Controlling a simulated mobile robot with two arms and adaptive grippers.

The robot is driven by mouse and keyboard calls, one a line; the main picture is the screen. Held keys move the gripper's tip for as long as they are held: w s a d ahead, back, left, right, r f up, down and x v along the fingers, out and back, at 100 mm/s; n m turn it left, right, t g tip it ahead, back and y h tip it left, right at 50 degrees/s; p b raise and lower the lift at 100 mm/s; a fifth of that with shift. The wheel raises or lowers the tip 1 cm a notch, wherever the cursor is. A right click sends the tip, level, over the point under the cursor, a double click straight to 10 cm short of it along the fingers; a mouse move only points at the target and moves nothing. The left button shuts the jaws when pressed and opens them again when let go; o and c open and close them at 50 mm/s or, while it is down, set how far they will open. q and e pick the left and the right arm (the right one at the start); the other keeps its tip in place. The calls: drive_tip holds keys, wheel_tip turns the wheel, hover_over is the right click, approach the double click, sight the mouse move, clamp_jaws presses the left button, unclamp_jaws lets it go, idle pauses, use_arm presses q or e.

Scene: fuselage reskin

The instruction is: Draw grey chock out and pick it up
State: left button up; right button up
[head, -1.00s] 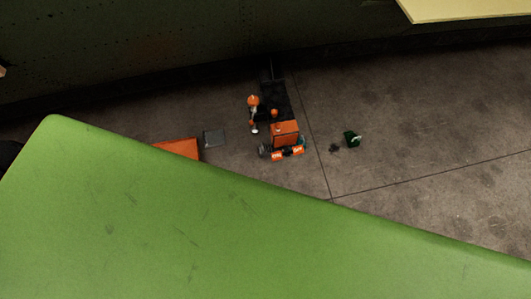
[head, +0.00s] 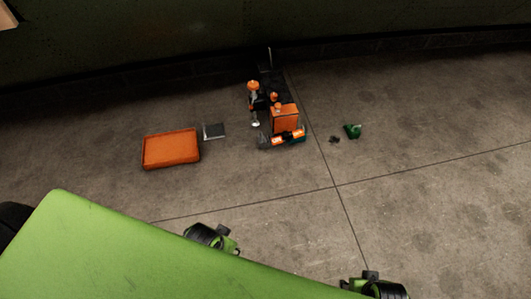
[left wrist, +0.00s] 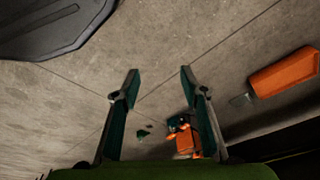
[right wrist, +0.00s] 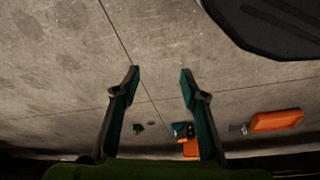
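I cannot single out the grey chock for certain. A small flat grey piece (head: 214,130) lies on the floor just right of an orange tray (head: 171,149) in the head view; it also shows in the left wrist view (left wrist: 240,99). A tiny dark piece (head: 334,139) lies by a small green object (head: 353,130). My left gripper (left wrist: 158,70) is open and empty, its fingers apart over bare floor. My right gripper (right wrist: 158,70) is also open and empty. Both are clear of these things. Neither gripper's fingers can be made out in the head view.
An orange and black wheeled machine (head: 285,118) stands near the dark wall (head: 150,40), between the grey piece and the green object. Bare concrete floor (head: 430,200) lies open at right and in front. A green panel covers the lower left of the head view.

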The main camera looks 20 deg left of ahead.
use_arm(q)
drive_tip(key=shift+w, duration=0.1)
use_arm(e)
drive_tip(key=shift+w, duration=0.15)
